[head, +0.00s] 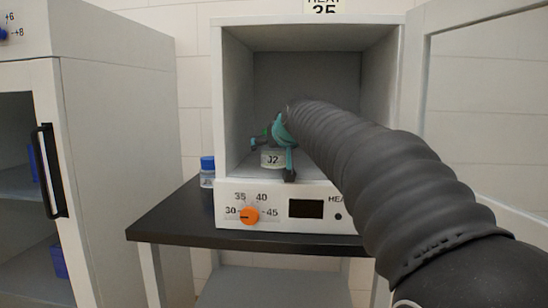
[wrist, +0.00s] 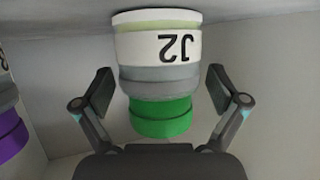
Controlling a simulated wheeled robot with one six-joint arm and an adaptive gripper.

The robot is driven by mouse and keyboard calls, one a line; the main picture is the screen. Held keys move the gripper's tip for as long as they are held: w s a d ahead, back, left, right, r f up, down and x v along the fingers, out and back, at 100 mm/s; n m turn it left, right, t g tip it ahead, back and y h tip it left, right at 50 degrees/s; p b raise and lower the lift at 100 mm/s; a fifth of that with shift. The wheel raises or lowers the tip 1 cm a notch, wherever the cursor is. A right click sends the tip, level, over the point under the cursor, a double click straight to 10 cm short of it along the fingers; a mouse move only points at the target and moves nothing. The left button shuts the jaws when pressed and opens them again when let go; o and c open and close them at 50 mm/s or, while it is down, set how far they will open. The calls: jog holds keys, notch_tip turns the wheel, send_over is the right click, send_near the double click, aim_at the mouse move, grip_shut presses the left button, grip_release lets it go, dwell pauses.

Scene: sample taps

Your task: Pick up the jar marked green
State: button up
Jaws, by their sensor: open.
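The jar with the green lid (wrist: 162,117) shows upside down in the wrist view, with a white label reading J2. In the head view its label (head: 272,160) shows inside the open heating cabinet (head: 225,120), partly hidden by my gripper. My gripper (wrist: 160,92) is open, with one finger on each side of the jar and a visible gap on both sides. The gripper also shows in the head view (head: 271,156), inside the cabinet at the end of my dark ribbed arm.
A purple-lidded jar (wrist: 10,135) is partly cut off at the left of the wrist view. The cabinet door (head: 480,110) stands open at right. A blue-capped bottle (head: 207,170) stands on the black table (head: 170,222) left of the cabinet. Another cabinet (head: 120,150) stands further left.

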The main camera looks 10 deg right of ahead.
jog(key=c, duration=1.3)
jog(key=shift+c, duration=0.2)
